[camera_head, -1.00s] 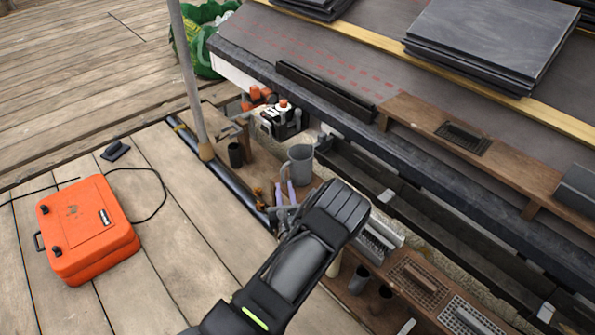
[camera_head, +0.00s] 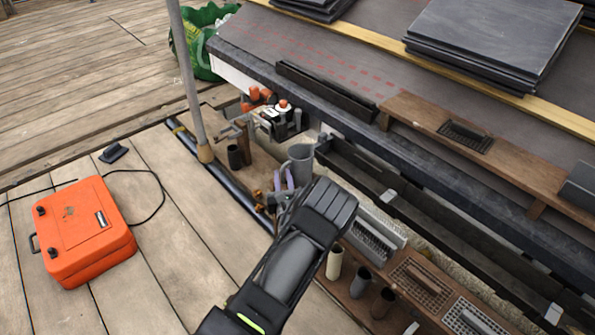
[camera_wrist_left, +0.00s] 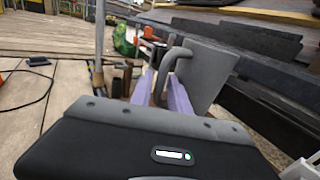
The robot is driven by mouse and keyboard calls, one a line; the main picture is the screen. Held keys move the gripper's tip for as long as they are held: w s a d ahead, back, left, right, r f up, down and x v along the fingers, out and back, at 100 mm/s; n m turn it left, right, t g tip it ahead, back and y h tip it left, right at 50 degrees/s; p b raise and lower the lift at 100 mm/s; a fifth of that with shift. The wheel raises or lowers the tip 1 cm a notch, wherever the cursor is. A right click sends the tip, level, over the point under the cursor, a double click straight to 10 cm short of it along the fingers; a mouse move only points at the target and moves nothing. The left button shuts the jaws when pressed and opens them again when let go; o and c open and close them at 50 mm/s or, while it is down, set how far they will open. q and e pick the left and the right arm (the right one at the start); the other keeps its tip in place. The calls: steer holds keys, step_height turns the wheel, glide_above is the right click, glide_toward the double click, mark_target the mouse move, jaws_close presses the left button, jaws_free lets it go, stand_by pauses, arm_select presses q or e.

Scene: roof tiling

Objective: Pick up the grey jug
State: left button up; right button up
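The grey jug (camera_head: 301,169) stands upright on the lower wooden shelf beside the roof edge. Its handle faces my left gripper (camera_head: 284,180), whose purple fingers are beside the jug. In the left wrist view the jug (camera_wrist_left: 207,70) fills the upper middle. Its curved handle lies between the two purple fingers of my left gripper (camera_wrist_left: 161,92) there. The fingers are apart, and I see no clear grip on the handle. The lower part of the handle is hidden behind the gripper. My right gripper is not in view.
An orange case (camera_head: 82,232) lies on the planks at left. A pole (camera_head: 188,85) and a dark cup (camera_head: 235,157) stand left of the jug. A black and orange tool (camera_head: 281,115) sits behind it. The dark roof edge (camera_head: 395,140) runs close on the right.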

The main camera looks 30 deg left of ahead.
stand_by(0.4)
arm_select(q)
jaws_close()
stand_by(1.3)
